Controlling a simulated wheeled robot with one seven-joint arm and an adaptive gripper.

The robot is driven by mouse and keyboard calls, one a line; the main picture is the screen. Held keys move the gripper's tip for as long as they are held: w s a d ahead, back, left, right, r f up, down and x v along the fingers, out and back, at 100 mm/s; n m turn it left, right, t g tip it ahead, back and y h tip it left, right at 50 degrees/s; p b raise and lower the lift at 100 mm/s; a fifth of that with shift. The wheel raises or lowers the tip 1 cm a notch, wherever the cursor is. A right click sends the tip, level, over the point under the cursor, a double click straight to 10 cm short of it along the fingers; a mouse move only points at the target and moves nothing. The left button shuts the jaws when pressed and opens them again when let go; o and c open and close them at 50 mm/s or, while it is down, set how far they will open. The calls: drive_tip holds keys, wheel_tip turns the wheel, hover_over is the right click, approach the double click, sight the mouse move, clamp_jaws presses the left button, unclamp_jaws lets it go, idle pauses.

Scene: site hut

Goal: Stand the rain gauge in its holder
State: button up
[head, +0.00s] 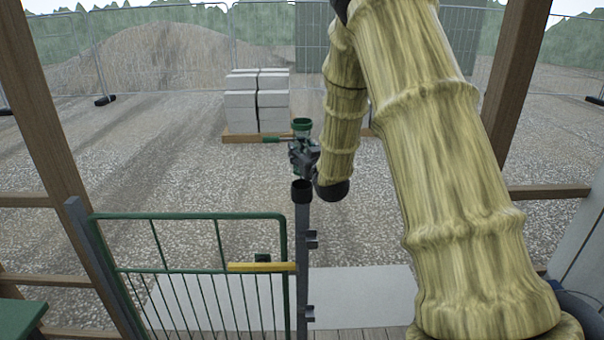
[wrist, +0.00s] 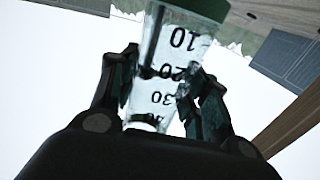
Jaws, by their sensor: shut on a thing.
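The rain gauge (head: 301,125) is a clear tube with a green rim, upright in the head view above the gate post. In the wrist view the tube (wrist: 160,75) shows black marks, among them 10, 20 and 30, and its green rim lies at the picture's top. My gripper (head: 303,156) is shut on the tube, with one finger on each side. The holder (head: 302,191) looks like a black cup on top of the grey post, just below the gauge in the head view. Whether the gauge's lower end touches the holder cannot be told.
A green barred gate (head: 205,217) with a yellow bar (head: 262,267) adjoins the post (head: 303,255) on the left. Wooden uprights frame the opening. Beyond lie gravel, a pallet of grey blocks (head: 256,102) and a mesh fence. The space around the holder's top looks clear.

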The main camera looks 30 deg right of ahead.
drive_tip(key=shift+f+p, duration=1.4)
drive_tip(key=shift+f, duration=3.1)
drive_tip(key=shift+f, duration=0.25)
drive_tip(key=o, duration=1)
drive_tip(key=shift+o, duration=0.4)
drive_tip(key=shift+r, duration=0.2)
